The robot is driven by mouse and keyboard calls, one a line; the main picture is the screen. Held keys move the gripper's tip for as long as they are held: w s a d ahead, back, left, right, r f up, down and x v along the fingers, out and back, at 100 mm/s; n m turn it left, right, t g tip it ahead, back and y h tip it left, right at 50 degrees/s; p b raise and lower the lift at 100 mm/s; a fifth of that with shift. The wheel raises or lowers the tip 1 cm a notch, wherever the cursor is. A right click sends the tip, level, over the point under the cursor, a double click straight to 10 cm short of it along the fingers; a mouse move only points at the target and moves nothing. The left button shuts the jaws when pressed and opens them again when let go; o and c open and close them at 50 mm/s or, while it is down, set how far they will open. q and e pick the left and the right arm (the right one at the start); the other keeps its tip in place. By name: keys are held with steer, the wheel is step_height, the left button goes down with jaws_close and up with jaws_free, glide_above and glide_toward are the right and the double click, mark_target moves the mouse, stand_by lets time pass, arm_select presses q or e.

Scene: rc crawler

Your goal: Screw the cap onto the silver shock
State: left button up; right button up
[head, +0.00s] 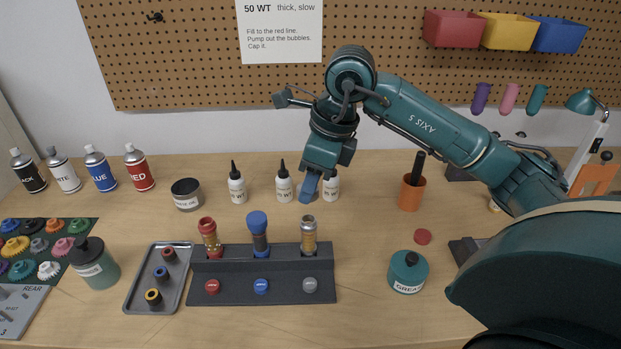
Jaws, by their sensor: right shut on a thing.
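The silver shock (308,238) stands upright at the right end of the dark stand (235,291), with an amber body and a pale grey rim at its top. My right gripper (308,190) is above it, pointing down, with a clear gap between its fingertips and the shock's top. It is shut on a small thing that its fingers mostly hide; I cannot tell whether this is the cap. My left gripper is not in view.
Red (209,240) and blue (259,235) shocks stand in the same stand. A grey tray (133,300) with several small parts lies left of it. White bottles (284,186) stand behind, and a grease jar (408,272) to the right. The front table strip is clear.

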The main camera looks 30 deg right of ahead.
mark_target(316, 192)
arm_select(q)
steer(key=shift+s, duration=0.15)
arm_select(e)
steer(key=shift+s, duration=0.15)
steer(key=shift+f+b, duration=0.1)
steer(key=shift+b, duration=0.25)
step_height(316, 192, down, 3)
steer(key=b, duration=0.2)
steer(key=shift+f+b, duration=0.1)
steer(key=shift+b, duration=0.3)
steer(key=shift+f+b, duration=0.6)
steer(key=shift+f, duration=0.25)
arm_select(q)
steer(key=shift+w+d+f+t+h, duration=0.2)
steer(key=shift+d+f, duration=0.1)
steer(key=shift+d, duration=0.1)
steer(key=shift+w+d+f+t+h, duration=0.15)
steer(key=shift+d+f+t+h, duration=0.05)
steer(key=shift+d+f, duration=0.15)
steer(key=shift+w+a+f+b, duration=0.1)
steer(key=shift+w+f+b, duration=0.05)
steer(key=shift+b, duration=0.25)
